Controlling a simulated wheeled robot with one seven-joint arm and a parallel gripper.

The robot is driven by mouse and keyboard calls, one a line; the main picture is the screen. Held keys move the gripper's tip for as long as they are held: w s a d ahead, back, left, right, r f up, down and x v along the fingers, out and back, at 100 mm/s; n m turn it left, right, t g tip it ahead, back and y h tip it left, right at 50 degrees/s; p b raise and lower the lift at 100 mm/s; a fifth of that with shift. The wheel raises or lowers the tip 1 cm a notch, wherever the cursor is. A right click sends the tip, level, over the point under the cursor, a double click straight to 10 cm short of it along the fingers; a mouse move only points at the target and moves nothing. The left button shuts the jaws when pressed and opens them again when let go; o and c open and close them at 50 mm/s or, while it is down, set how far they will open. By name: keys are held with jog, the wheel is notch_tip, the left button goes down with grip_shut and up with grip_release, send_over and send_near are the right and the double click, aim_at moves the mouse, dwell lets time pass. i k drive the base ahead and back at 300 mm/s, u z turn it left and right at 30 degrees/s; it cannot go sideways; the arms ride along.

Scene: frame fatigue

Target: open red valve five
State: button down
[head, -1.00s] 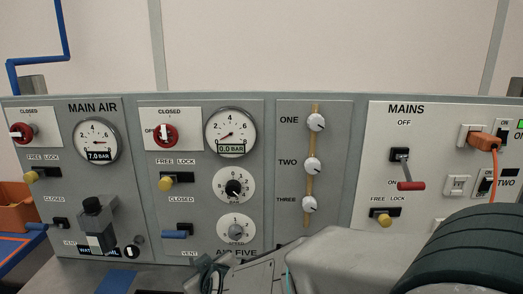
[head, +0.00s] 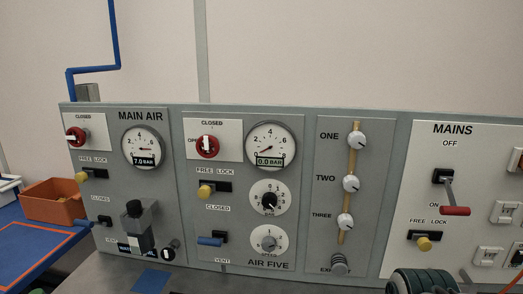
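The red valve (head: 207,145) of the AIR FIVE panel (head: 218,222) is a round red knob with a white bar handle. The bar stands upright, toward the CLOSED label above; a partly hidden label starting "OP" is at its left. The gauge (head: 270,146) beside it reads 0.0 BAR. A yellow FREE/LOCK knob (head: 205,191) sits below the valve. My gripper is not in view.
The MAIN AIR panel at left has a similar red valve (head: 77,138), its bar sideways, and a gauge (head: 144,147) reading 7.0 BAR. A blue lever (head: 210,241) sticks out below. An orange bin (head: 54,203) stands at far left. A dark green ribbed shape (head: 425,281) is at bottom right.

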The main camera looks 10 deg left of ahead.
aim_at(208, 145)
jog(key=z, duration=0.95)
jog(key=k, duration=1.25)
jog(key=u, duration=0.95)
jog(key=i, duration=1)
jog(key=u, duration=0.05)
